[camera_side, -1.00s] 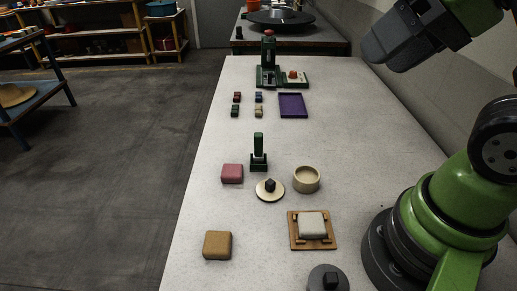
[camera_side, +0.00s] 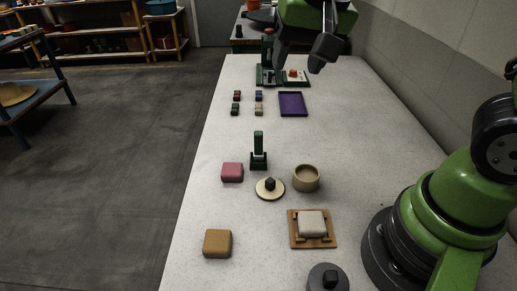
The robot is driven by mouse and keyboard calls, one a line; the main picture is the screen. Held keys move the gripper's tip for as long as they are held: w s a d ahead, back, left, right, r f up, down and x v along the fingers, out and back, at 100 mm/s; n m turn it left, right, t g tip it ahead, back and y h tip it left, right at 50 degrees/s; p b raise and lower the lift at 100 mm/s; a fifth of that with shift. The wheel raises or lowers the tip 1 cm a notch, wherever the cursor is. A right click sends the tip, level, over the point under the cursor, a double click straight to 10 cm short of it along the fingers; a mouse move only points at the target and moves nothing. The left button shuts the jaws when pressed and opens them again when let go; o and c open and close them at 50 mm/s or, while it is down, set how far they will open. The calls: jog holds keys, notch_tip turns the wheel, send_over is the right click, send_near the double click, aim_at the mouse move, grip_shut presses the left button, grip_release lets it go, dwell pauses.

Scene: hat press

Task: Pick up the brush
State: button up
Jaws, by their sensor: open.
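A dark green piece with an upright handle on a small base (camera_side: 258,152) stands mid-table; it may be the brush, but I cannot tell for sure. No other thing is clearly a brush. My gripper (camera_side: 297,66) is open, its dark fingers pointing down.
Around the green piece are a pink block (camera_side: 232,172), a round beige bowl (camera_side: 306,178) and a cream disc with a dark knob (camera_side: 270,188). Nearer are a tan block (camera_side: 217,243) and a wooden tray (camera_side: 297,242) with a pale pad. A purple tray (camera_side: 293,104) lies farther back.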

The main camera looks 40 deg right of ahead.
jog(key=m+g+h, duration=0.1)
send_near(258, 133)
jog(key=shift+m+g+h, duration=0.3)
jog(key=shift+g, duration=0.2)
jog(key=x, duration=0.4)
jog(key=w+x, duration=0.1)
jog(key=x, duration=0.1)
jog(key=shift+a+f, duration=0.2)
jog(key=shift+f, duration=0.15)
jog(key=shift+x, duration=3.05)
grip_shut()
notch_tip(258, 133, up, 10)
